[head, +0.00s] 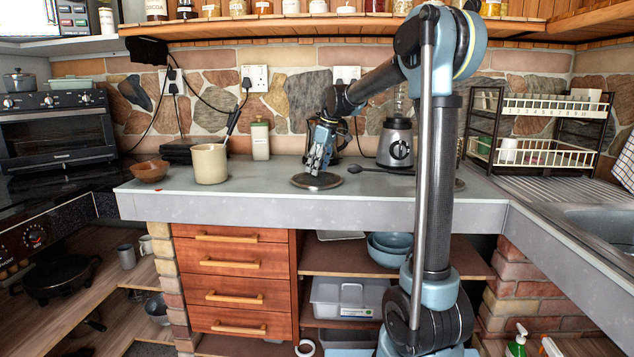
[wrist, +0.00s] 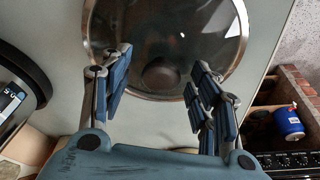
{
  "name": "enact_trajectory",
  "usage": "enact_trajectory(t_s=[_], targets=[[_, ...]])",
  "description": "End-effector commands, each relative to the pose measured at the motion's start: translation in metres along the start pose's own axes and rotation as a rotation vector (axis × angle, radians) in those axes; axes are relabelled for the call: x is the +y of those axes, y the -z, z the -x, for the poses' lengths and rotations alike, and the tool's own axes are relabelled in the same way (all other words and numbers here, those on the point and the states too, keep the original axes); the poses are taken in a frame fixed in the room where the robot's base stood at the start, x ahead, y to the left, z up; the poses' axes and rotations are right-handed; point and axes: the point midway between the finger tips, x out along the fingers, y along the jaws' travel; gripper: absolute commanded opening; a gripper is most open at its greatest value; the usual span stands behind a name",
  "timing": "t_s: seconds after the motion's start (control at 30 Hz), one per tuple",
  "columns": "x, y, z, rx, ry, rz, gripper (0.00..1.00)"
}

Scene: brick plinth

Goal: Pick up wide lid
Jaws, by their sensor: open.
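The wide lid (head: 333,183) lies flat on the grey counter, a round disc with a dark glassy middle and a metal rim. In the wrist view the lid (wrist: 190,35) fills the upper middle, with its dark round knob (wrist: 160,74) between my fingers. My gripper (head: 317,171) is just above the lid, pointing down, and hides part of it in the head view. In the wrist view my gripper (wrist: 158,80) is open, one finger on each side of the knob. I cannot tell whether the fingers touch the lid.
A dark ladle (head: 385,171) lies to the right of the lid, before a blender (head: 397,143). A beige crock (head: 210,164), a brown bowl (head: 150,171) and a pale canister (head: 260,140) stand to the left. The counter (head: 255,185) is clear left of the lid.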

Motion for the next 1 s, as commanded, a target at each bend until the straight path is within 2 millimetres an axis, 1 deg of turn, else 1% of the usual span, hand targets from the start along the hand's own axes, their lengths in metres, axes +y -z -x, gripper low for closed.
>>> enact_trajectory(t_s=[0.2, 0.23, 0.27, 0.3, 0.37, 0.4, 0.47, 0.83, 0.97, 1.0], targets=[[0.0, 0.0, -0.001, 0.0, 0.0, 0.0, 0.56], [0.0, 0.0, -0.001, 0.0, 0.0, 0.0, 0.51], [0.0, 0.0, -0.001, 0.0, 0.0, 0.0, 0.45], [0.0, 0.0, -0.001, 0.0, 0.0, 0.0, 0.35], [0.0, 0.0, -0.001, 0.0, 0.0, 0.0, 0.22], [0.0, 0.0, -0.001, 0.0, 0.0, 0.0, 0.13], [0.0, 0.0, -0.001, 0.0, 0.0, 0.0, 0.0], [0.0, 0.001, 0.001, 0.0, 0.0, 0.0, 0.0], [0.0, 0.004, 0.013, 0.0, 0.0, 0.0, 0.0], [0.0, 0.005, 0.018, 0.0, 0.0, 0.0, 0.0]])
